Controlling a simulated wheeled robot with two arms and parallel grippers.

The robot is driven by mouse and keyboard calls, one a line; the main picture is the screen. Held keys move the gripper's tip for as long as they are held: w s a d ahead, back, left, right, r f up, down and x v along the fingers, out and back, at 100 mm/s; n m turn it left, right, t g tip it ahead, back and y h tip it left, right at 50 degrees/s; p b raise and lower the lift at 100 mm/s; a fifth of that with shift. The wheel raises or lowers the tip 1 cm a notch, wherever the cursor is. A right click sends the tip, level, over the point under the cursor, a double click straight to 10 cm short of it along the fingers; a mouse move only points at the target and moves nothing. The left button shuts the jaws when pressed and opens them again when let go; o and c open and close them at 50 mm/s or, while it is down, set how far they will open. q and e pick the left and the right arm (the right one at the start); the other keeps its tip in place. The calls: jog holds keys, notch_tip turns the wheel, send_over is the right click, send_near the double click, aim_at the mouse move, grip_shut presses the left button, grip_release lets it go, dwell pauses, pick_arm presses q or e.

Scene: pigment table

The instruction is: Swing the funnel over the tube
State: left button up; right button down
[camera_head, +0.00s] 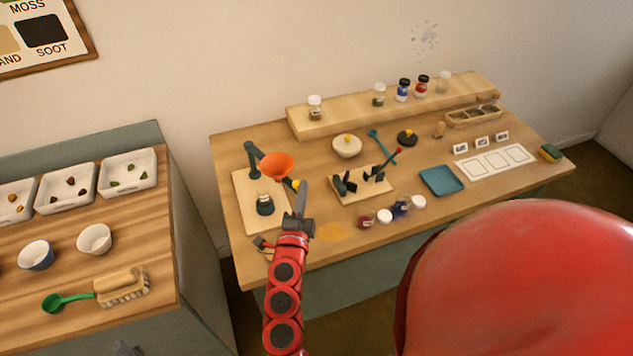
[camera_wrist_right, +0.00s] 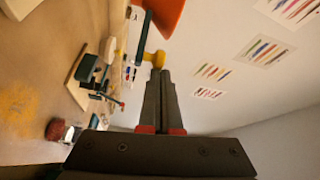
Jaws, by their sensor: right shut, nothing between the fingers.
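The orange funnel (camera_head: 276,165) hangs on the arm of a dark green stand (camera_head: 251,157) on a pale board. A yellow knob (camera_head: 296,184) sits at the funnel's side. The small clear tube (camera_head: 264,197) stands upright in a dark green holder, lower in the picture and slightly left of the funnel. I cannot tell whether they line up. My right gripper (camera_head: 301,192) is shut and empty at the knob. In the right wrist view its fingertips (camera_wrist_right: 164,75) point at the knob (camera_wrist_right: 156,59), touching or very close. A dark tip (camera_head: 125,347) at the bottom edge may be my left gripper.
Small jars (camera_head: 384,216) stand near the front edge, beside an orange powder patch (camera_head: 330,231). A blue tray (camera_head: 441,180) lies further right. A side table (camera_head: 150,240) with bowls stands left.

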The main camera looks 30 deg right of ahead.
jog(key=a+m+g+h+b, duration=0.1)
jog(key=a+m+g+h, duration=0.1)
jog(key=a, duration=0.6)
jog(key=shift+w+a+g+h+b, duration=0.4)
jog(key=shift+g, duration=0.2)
